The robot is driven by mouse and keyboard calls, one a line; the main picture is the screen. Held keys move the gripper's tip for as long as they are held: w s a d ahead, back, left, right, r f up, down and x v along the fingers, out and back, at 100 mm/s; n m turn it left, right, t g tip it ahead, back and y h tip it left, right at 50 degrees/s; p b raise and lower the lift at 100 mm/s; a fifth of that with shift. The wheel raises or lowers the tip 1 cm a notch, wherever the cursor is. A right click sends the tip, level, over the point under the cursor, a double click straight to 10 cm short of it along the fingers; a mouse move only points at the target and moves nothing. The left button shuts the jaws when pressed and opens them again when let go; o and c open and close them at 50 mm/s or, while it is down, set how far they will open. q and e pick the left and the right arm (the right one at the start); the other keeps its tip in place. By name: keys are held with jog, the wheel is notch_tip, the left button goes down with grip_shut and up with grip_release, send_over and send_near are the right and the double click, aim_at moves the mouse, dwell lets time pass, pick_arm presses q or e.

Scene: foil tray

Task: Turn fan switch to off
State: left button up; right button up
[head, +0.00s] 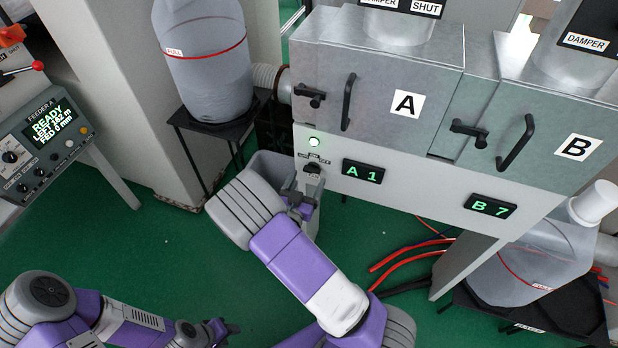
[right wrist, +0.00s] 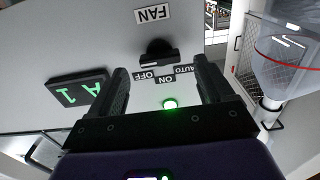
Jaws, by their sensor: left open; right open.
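The fan switch is a black rotary knob (right wrist: 158,52) on the grey panel, below a FAN plate in the right wrist view. OFF, ON and AUTO labels (right wrist: 166,76) sit beside it; that view is upside down. I cannot tell for sure which label the knob points at. In the head view the knob (head: 312,169) is small, just under the labels. My right gripper (right wrist: 160,66) is open, its fingers either side of the knob and apart from it; it also shows in the head view (head: 308,190). My left gripper (head: 228,330) is open and empty, low over the floor.
A lit green lamp (head: 314,142) is above the switch. The A 1 display (head: 362,172) is right of it, and cabinet door A (head: 378,85) with handles is above. A large jug (head: 203,65) stands at left. A control console (head: 45,140) is far left.

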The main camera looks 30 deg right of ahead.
aim_at(312, 169)
jog(key=shift+x, duration=1.25)
jog(key=c, duration=1)
jog(key=shift+c, duration=0.2)
jog(key=n+p, duration=0.3)
jog(key=n, duration=0.1)
jog(key=shift+n, duration=0.3)
jog(key=shift+a+n+p, duration=0.1)
jog(key=shift+n+p, duration=1)
jog(key=shift+n, duration=1.1)
jog(key=shift+f, duration=0.1)
